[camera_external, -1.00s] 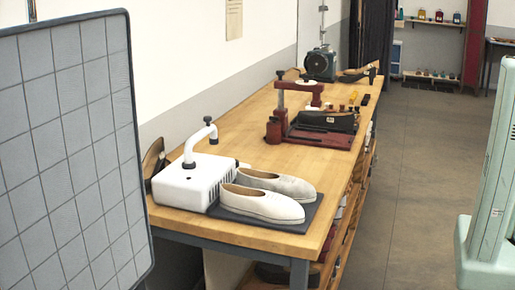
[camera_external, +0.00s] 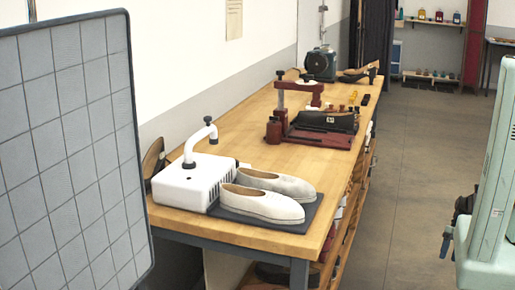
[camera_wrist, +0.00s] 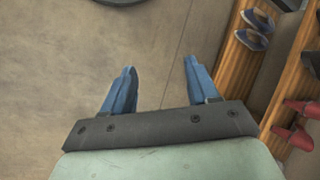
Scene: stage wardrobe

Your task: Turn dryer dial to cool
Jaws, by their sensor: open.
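The white dryer (camera_external: 192,184) stands on the near end of the wooden bench, with a bent white pipe (camera_external: 199,138) rising from its top. Small dark knob-like parts show at the pipe's tip, at its foot and at the box's right rear corner; I cannot tell which is the dial, and no markings are readable. My gripper (camera_external: 449,236) is partly visible at the right, beside my pale green arm, well away from the dryer. In the wrist view my gripper (camera_wrist: 160,72) is open and empty above the floor, its two blue fingers apart. The dryer is not in that view.
A pair of pale shoes (camera_external: 262,204) sits on a dark mat right of the dryer. A red press (camera_external: 300,133) stands farther along the bench (camera_external: 245,120). A grey grid panel (camera_external: 75,150) blocks the left foreground. Shelves with shoes (camera_wrist: 252,38) lie under the bench. The floor (camera_external: 410,170) is clear.

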